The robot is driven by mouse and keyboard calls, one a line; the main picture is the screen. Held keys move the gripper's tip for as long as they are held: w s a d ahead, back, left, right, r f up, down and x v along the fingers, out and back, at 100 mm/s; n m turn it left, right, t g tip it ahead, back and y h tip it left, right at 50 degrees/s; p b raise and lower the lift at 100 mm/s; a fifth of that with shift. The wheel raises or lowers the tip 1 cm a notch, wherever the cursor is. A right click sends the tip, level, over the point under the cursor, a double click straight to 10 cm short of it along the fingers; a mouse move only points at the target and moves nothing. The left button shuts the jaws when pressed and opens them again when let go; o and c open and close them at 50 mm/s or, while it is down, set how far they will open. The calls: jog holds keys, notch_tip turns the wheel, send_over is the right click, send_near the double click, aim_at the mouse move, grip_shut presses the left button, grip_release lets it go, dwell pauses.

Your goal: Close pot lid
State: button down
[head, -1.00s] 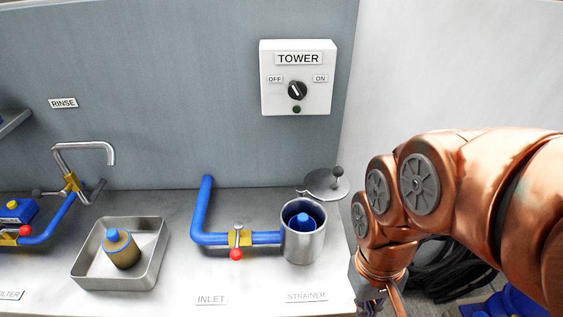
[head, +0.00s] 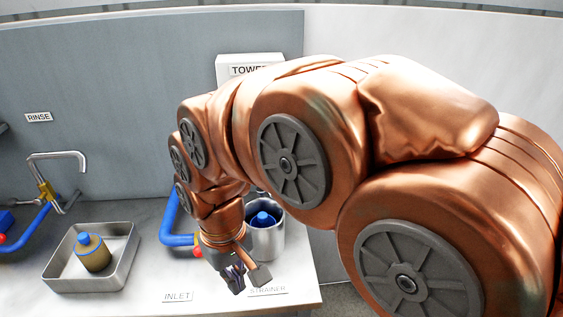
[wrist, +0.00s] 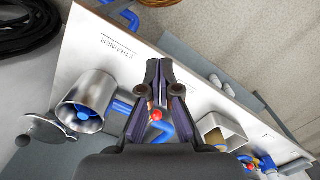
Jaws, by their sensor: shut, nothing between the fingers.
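The steel pot (head: 270,245) stands on the counter by the STRAINER label, with a blue piece (head: 263,220) inside it. In the wrist view the pot (wrist: 100,90) shows at the left, its mouth uncovered. The round metal lid (wrist: 48,130) with its knob (wrist: 23,140) stands swung open beside the pot's rim. In the head view my arm hides the lid. My gripper (head: 236,282) is shut and empty, in front of and to the left of the pot, apart from it. Its closed fingers (wrist: 160,68) show in the wrist view.
A blue inlet pipe (head: 171,215) with a red-knobbed valve (wrist: 156,115) runs left of the pot. A steel tray (head: 125,265) holding a tan, blue-topped filter (head: 93,252) stands farther left. The TOWER switch box (head: 245,62) is on the back wall, partly hidden.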

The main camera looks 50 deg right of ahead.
jog(key=w+d+r+m+t+b, duration=0.1)
jog(key=w+d+r+m, duration=0.1)
jog(key=w+d, duration=0.6)
jog(key=w+d+r+m+t, duration=0.1)
jog(key=w+d+r+t, duration=0.15)
jog(key=w+d, duration=0.6)
jog(key=w+d+r+m+h, duration=0.1)
jog(key=w+d+m, duration=0.1)
jog(key=d, duration=0.9)
jog(key=w+d+r+m+h, duration=0.1)
jog(key=w+d+h, duration=0.1)
jog(key=d, duration=0.9)
jog(key=shift+t, duration=0.35)
jog(key=p+x, duration=0.1)
jog(key=x, duration=0.2)
jog(key=s+a+p+x, duration=0.1)
jog(key=x, duration=0.2)
jog(key=p+x, duration=0.1)
jog(key=x, duration=0.2)
jog(key=shift+s+a+f, duration=0.2)
jog(key=shift+f, duration=0.15)
jog(key=shift+s+a+f+p, duration=0.2)
jog(key=shift+s+a+p, duration=0.1)
jog(key=shift+s+a, duration=0.15)
jog(key=shift+s+a+f+p, duration=0.2)
jog(key=shift+s+a+p, duration=0.1)
jog(key=shift+s, duration=0.2)
jog(key=shift+s+f+m, duration=0.1)
jog(key=shift+m, duration=0.2)
